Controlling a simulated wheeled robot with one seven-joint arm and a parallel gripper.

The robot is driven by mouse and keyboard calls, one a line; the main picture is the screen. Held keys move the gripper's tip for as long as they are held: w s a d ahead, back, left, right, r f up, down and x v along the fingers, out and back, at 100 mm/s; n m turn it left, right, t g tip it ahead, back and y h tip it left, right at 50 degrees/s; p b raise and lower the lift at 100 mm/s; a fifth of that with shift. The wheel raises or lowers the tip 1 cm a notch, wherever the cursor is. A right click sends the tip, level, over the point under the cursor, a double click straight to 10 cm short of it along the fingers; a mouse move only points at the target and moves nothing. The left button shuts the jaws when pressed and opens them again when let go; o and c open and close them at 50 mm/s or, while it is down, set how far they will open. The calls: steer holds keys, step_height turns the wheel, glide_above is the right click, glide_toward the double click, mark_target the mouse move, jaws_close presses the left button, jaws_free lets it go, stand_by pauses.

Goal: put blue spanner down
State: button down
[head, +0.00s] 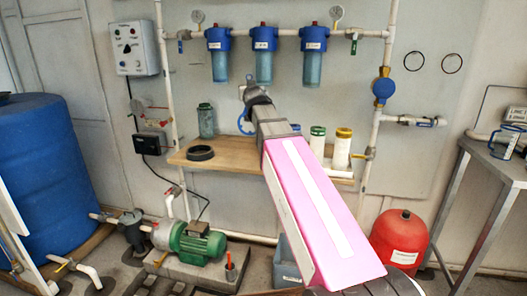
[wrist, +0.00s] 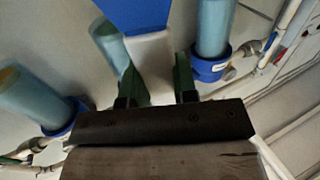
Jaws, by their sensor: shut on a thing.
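The blue spanner (head: 243,124) shows in the head view as a blue curved piece beside the end of my arm, above the wooden shelf (head: 231,157). My gripper (head: 252,92) is in front of the wall there, below the filter housings. In the wrist view the spanner (wrist: 135,14) is a broad blue piece with a pale grey part below it, reaching between the green fingers. My gripper (wrist: 156,75) is shut on it. Much of the spanner is hidden by my arm in the head view.
Three blue-capped filter housings (head: 264,58) hang from the pipe above. The shelf carries a black ring (head: 200,153), a greenish bottle (head: 206,121) and two white cartridges, green-capped (head: 318,142) and yellow-capped (head: 342,150). Bare shelf shows around the ring.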

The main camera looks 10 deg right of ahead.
steer(key=shift+w+r, duration=0.15)
steer(key=shift+r, duration=0.05)
steer(key=w+d+f, duration=0.7)
steer(key=d+f, duration=0.1)
steer(key=f, duration=0.2)
steer(key=shift+w+f, duration=0.25)
steer(key=shift+f, duration=0.1)
steer(key=shift+f, duration=0.1)
steer(key=c, duration=0.9)
jaws_free()
steer(key=s, duration=1.2)
